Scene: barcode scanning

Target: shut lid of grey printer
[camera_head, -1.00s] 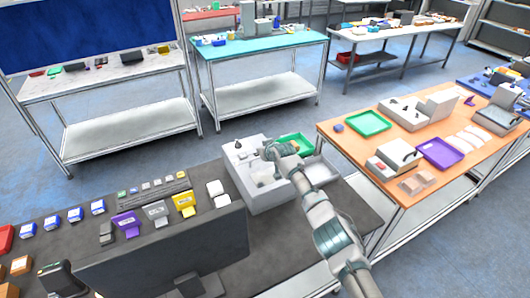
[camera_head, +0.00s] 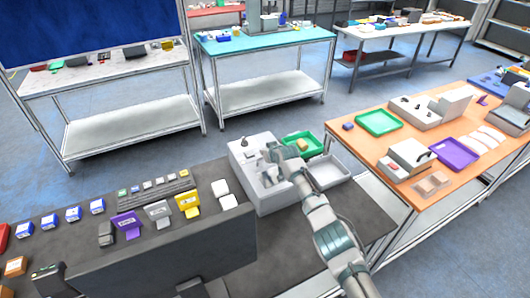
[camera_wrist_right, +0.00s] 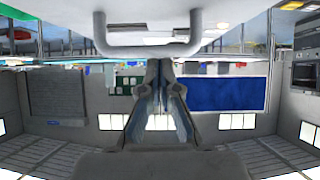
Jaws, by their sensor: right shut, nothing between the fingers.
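The grey printer (camera_head: 265,200) stands on the dark table in the head view, just left of the trays. My right arm reaches in from the lower right, and my right gripper (camera_head: 274,153) is over the printer's right side. The arm and gripper hide part of its top, so I cannot tell the lid's angle or whether I touch it. In the right wrist view my right gripper (camera_wrist_right: 160,66) is shut and empty. A pale bar shows close at that view's top, but I cannot tell what it belongs to. My left gripper is not in view.
A green tray (camera_head: 318,142) and a pale grey tray (camera_head: 343,169) lie right of the printer. A dark monitor (camera_head: 165,262) stands in front, with coloured label holders behind it. The orange table (camera_head: 365,148) with a purple tray (camera_head: 454,152) is at the right.

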